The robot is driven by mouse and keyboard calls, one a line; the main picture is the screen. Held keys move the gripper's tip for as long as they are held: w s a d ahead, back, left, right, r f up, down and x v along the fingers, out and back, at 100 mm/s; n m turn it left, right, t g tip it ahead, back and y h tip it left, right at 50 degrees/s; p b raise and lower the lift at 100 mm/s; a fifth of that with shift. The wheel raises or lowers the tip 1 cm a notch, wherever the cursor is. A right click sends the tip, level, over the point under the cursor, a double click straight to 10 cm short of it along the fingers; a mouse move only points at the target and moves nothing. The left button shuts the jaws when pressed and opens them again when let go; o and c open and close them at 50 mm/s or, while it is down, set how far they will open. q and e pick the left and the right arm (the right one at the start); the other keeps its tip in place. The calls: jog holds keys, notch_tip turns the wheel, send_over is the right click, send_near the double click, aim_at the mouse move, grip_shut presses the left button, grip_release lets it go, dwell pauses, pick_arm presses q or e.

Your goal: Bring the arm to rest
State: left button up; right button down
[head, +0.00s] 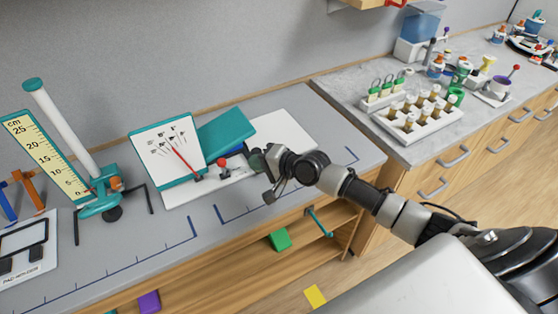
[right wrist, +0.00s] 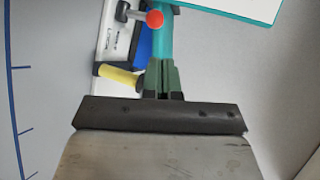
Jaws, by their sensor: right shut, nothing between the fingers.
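My right arm (head: 380,205) reaches in from the right over the bench. Its gripper (head: 256,160) is shut and empty, close to the right part of a teal and white device with a dial panel (head: 165,145). In the right wrist view the closed fingertips (right wrist: 165,78) are over or against the device's teal part (right wrist: 160,40); I cannot tell whether they touch. A red-knobbed lever (right wrist: 153,19) and a yellow cylinder (right wrist: 120,77) are just left of them. In the head view a tilted teal panel (head: 226,128) stands behind the red knob (head: 221,162). My left gripper is not in view.
A teal stand with a white tube and a cm scale (head: 45,155) is to the left. Test-tube racks (head: 420,118) and bottles stand on the right counter. The bench front strip is mostly clear.

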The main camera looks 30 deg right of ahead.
jog(key=shift+r+v, duration=0.45)
jog(key=shift+v, duration=2.05)
jog(key=s+a+f+n+g+h, duration=0.1)
jog(key=s+a+f+n+g, duration=0.15)
jog(key=s+a+n, duration=0.2)
jog(key=s+a+f+n+g, duration=0.1)
jog(key=s+a+f+n, duration=0.25)
jog(key=s, duration=0.25)
jog(key=s+d+f+n+g+h, duration=0.1)
jog(key=s+d+n+g+h, duration=0.15)
jog(key=s, duration=0.65)
jog(key=s+d+f+n+g+h, duration=0.1)
jog(key=s+d+n+g+h, duration=0.2)
jog(key=s, duration=0.5)
notch_tip(320, 180, down, 30)
jog(key=s+h+b, duration=0.1)
jog(key=b, duration=0.3)
pick_arm(q)
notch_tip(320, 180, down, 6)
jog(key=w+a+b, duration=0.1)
jog(key=b, duration=0.1)
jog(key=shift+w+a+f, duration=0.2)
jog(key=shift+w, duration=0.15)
pick_arm(e)
jog(key=s+d+f+g, duration=0.1)
jog(key=s+d+f, duration=0.1)
jog(key=s+f, duration=1.4)
jog(key=shift+f, duration=0.3)
